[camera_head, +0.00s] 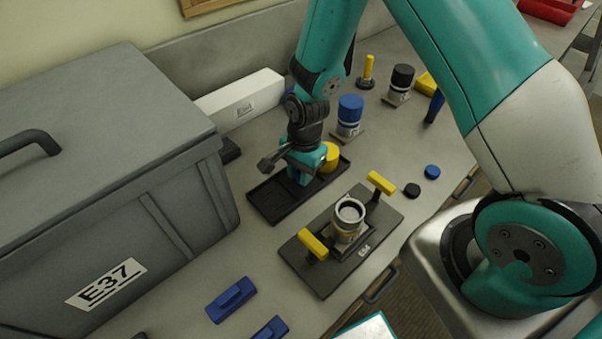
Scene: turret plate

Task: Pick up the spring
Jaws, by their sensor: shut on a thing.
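My gripper (299,176) points down at the black tray (265,203) in the middle of the bench. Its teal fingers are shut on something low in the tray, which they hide. I cannot make out the spring anywhere, so I cannot tell by sight whether it is the held thing. A yellow round part (330,157) is in the tray, just right of the gripper.
A dark fixture plate (305,268) with yellow-handled clamps holds an upright metal cylinder (348,217) in front of the tray. A large grey case (100,190) stands left. Blue-capped (350,109) and black-capped (401,77) turrets stand behind. Blue blocks (231,299) lie front left.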

